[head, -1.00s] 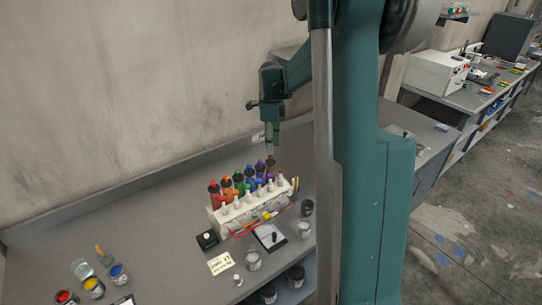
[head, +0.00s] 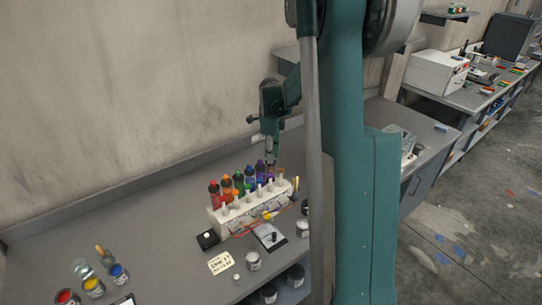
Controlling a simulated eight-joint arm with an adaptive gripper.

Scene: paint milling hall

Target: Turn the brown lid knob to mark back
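A white rack (head: 222,222) on the grey bench holds a row of bottles with coloured caps: red, orange, green, blue, purple, and at the right end a brown one. The brown bottle with its brown lid knob (head: 271,172) is mostly hidden by my gripper. My gripper (head: 270,163) points straight down at the right end of the row, at or just above the brown knob. I cannot tell whether it touches the knob or whether its fingers are open or shut. No position marks on the knob can be made out.
The purple bottle (head: 260,168) stands close to the left of my gripper. In front of the rack lie a black box (head: 207,239), a note card (head: 220,263) and a black-edged plate (head: 269,237). Open paint tins (head: 94,287) stand at the left. The bench's middle-left is clear.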

